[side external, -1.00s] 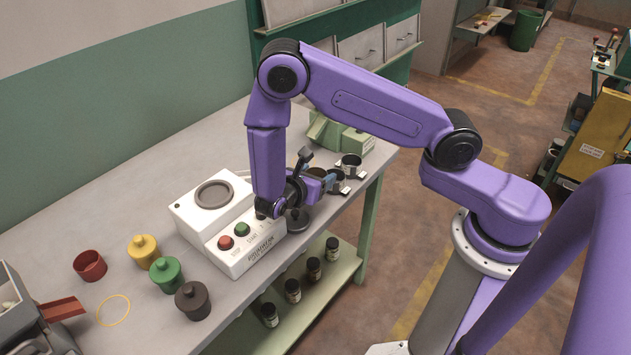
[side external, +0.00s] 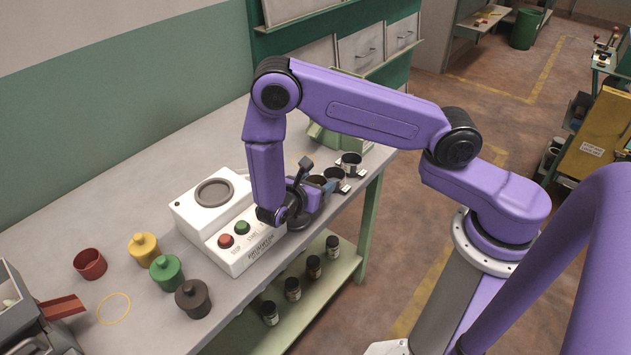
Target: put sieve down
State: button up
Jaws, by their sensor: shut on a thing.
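My gripper (side external: 312,194) is low over the right part of the bench, just right of the white machine. It is shut on the sieve, which is small and dark-rimmed; my gripper and wrist hide most of it. I cannot tell whether the sieve touches the bench. Two round dark cups with pale tabs, one farther (side external: 351,160) and one nearer (side external: 335,176), stand in a row just beyond the gripper.
The white machine (side external: 232,258) with red and green buttons stands left of my gripper. The bench's front edge is close to the gripper.

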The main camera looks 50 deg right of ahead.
jog(key=o, duration=1.1)
jog(key=shift+c, duration=0.2)
jog(key=shift+r, duration=0.45)
jog(key=v, duration=1.2)
jog(key=s+d+r+m+g+y, duration=0.1)
jog(key=s+d+r+m+y, duration=0.2)
jog(key=s+r+y, duration=0.3)
jog(key=s+d+r+m+g+y, duration=0.1)
jog(key=s+d+r+m+y, duration=0.2)
jog(key=s+r+y, duration=0.4)
jog(key=s+r+m, duration=0.1)
jog(key=s+r, duration=0.1)
jog(key=s, duration=0.7)
jog(key=shift+d+m+y, duration=0.25)
jog(key=shift+m+y, duration=0.05)
